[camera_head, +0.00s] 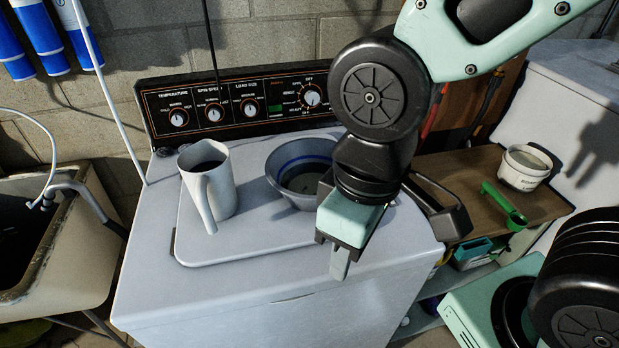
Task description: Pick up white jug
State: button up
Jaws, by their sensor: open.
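The white jug (208,187) stands upright on the left part of the washing machine's white lid. Its handle faces the front, toward the camera, and its open top shows a dark inside. My gripper (341,262) is to the right of the jug, over the front right of the washer top, pointing down. It is apart from the jug and holds nothing that I can see. Only one finger shows clearly; the other is hidden behind the gripper body.
A grey bowl with a blue band (300,172) sits between the jug and my gripper, partly behind my arm. The control panel (240,104) rises behind. A sink (62,240) is at left. A wooden shelf (470,178) at right holds a white tub (524,168) and a green scoop (504,205).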

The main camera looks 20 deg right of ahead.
aim_at(205, 166)
jog(key=j+z, duration=0.25)
jog(key=j, duration=0.25)
jog(key=j+z, duration=0.25)
jog(key=j, duration=0.25)
jog(key=k+j+z, duration=0.25)
jog(key=j, duration=0.25)
jog(key=i, duration=0.1)
